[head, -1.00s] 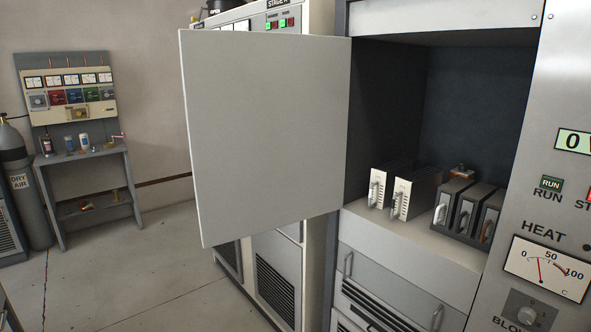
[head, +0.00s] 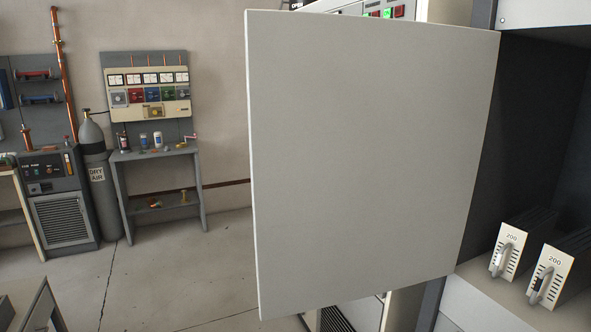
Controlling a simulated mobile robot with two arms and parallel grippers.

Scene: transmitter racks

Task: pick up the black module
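Two modules with pale front plates marked 200 and dark bodies stand side by side on the cabinet shelf at the lower right: a left module (head: 508,252) and a right module (head: 550,275). Each has a handle on its front. The right one is partly cut by the picture's edge. No module with a black front shows in this view. Neither of my grippers is in view.
A large open cabinet door (head: 370,160) fills the middle and hides much behind it. The shelf's pale front (head: 480,305) is at the lower right. A workbench (head: 155,155), a DRY AIR cylinder (head: 98,185) and a vented unit (head: 62,215) stand at the left. Floor between is clear.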

